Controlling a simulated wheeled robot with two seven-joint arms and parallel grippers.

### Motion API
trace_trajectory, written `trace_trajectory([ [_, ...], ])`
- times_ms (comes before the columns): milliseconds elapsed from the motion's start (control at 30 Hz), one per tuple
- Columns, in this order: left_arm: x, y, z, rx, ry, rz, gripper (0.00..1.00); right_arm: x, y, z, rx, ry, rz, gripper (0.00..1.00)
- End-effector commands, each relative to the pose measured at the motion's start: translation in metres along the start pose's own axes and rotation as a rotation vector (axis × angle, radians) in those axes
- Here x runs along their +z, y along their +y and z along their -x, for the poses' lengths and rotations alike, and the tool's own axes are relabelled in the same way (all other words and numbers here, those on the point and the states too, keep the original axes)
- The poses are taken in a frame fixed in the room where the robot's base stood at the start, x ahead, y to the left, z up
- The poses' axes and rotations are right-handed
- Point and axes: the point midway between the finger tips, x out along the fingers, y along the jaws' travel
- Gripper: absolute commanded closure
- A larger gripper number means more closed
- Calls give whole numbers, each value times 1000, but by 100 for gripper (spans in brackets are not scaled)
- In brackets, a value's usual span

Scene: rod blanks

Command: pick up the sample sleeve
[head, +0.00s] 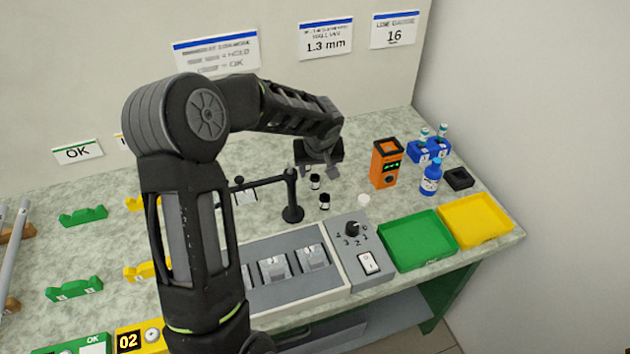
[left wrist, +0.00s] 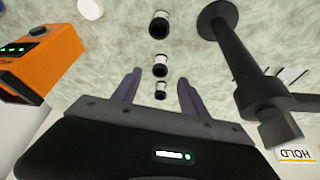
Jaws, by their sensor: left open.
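Small black sleeves with pale bands stand upright on the speckled bench. In the head view I see two, a rear one (head: 315,181) and a front one (head: 324,201). I cannot tell which is the sample sleeve. My left gripper (head: 322,168) is open and empty, behind the sleeves in the head view; its spread fingers show in the wrist view (left wrist: 160,78). My right gripper is out of view.
A black post stand (head: 292,200) is close left of the sleeves; an orange device (head: 385,165) stands right. A white cap (head: 364,200) lies nearby. A grey fixture panel (head: 300,293), green tray (head: 387,268) and yellow tray (head: 505,237) line the front. A blue bottle (head: 430,180) is far right.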

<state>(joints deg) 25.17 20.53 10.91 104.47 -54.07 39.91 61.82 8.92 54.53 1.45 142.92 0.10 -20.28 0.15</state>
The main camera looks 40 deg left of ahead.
Motion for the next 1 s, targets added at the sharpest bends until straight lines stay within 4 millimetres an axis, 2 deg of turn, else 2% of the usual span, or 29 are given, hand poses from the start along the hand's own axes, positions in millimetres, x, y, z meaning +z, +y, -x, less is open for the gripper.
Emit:
trace_trajectory([
  [133,0,0,-13,0,-2,-1,49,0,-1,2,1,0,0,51],
  [467,0,0,-16,1,-2,0,49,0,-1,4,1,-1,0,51],
  [567,0,0,-23,1,-3,-1,49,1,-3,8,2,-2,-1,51],
  [800,0,-1,-58,0,-4,0,49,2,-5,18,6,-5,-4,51],
  [1000,0,0,-66,2,0,0,49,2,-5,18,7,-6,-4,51],
])
